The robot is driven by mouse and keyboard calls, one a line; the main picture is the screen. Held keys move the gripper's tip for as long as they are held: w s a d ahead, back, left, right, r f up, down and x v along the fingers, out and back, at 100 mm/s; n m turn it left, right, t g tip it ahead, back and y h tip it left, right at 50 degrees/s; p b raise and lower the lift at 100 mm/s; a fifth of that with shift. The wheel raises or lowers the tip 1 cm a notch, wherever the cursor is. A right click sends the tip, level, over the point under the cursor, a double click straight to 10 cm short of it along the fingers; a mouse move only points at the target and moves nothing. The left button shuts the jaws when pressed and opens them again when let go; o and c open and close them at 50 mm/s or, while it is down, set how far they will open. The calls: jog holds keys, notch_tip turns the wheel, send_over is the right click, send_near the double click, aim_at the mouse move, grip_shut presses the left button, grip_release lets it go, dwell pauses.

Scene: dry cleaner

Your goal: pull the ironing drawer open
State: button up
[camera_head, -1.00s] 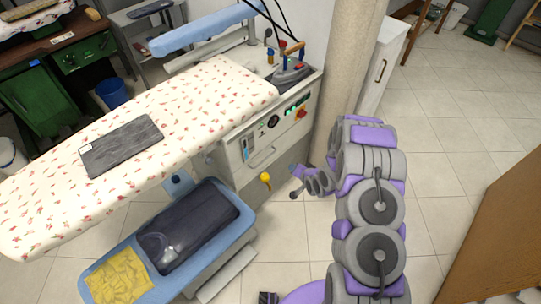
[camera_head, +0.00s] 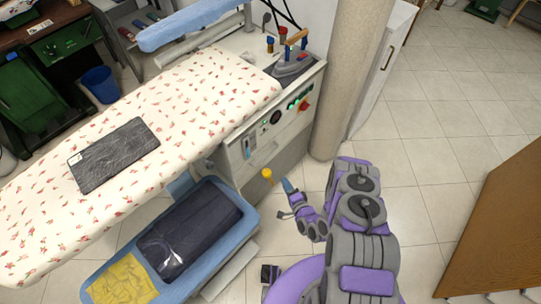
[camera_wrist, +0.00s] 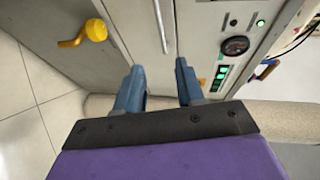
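The ironing station's grey cabinet front (camera_head: 262,150) faces my arm. In the wrist view the drawer's slim metal bar handle (camera_wrist: 161,26) runs upright in the picture, ahead of the gap between my fingers. My gripper (camera_wrist: 158,82) has its two blue fingers apart, with nothing between the tips. In the head view my gripper (camera_head: 288,187) is low in front of the cabinet, just right of a yellow knob. The drawer appears closed; I cannot tell whether a finger touches it.
The yellow knob (camera_wrist: 95,30) sticks out left of the handle in the wrist view. The gauge and lit buttons (camera_wrist: 228,58) are to the right. A blue-rimmed tray (camera_head: 243,226) stands left of my gripper. A pillar (camera_head: 345,80) rises behind; open floor lies right.

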jog(key=b+x, duration=0.4)
jog(key=x, duration=1.3)
jog(key=shift+w+a, duration=0.1)
jog(key=shift+c, duration=0.3)
grip_shut()
